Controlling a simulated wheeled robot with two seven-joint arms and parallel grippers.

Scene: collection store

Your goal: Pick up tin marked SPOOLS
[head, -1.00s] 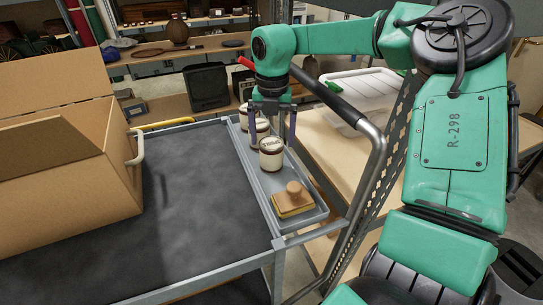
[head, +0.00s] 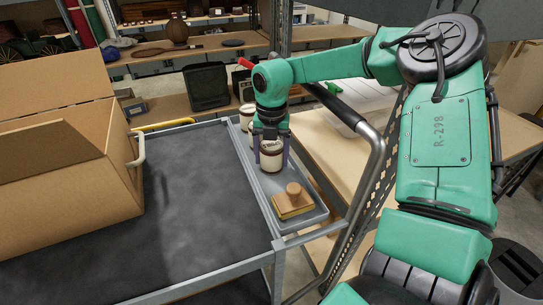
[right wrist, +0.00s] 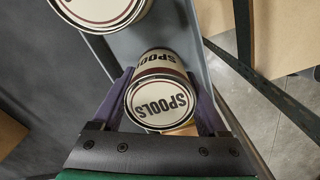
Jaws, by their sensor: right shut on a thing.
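The tin marked SPOOLS (right wrist: 161,101) is cream with a dark brown band, and its lid and side both carry the word. It stands in the grey side tray of the cart, where the head view also shows it (head: 271,160). My right gripper (head: 271,150) is over it from above, with a purple finger on each side, shut on the tin. Its fingers also flank the tin in the right wrist view (right wrist: 163,104). My left gripper is not in view.
Two similar tins, one of them nearest behind (head: 257,130), stand farther back in the tray (head: 318,214). An open cardboard box (head: 70,165) stands on the cart's dark top (head: 200,220). The cart's handle (head: 372,160) runs close on the right.

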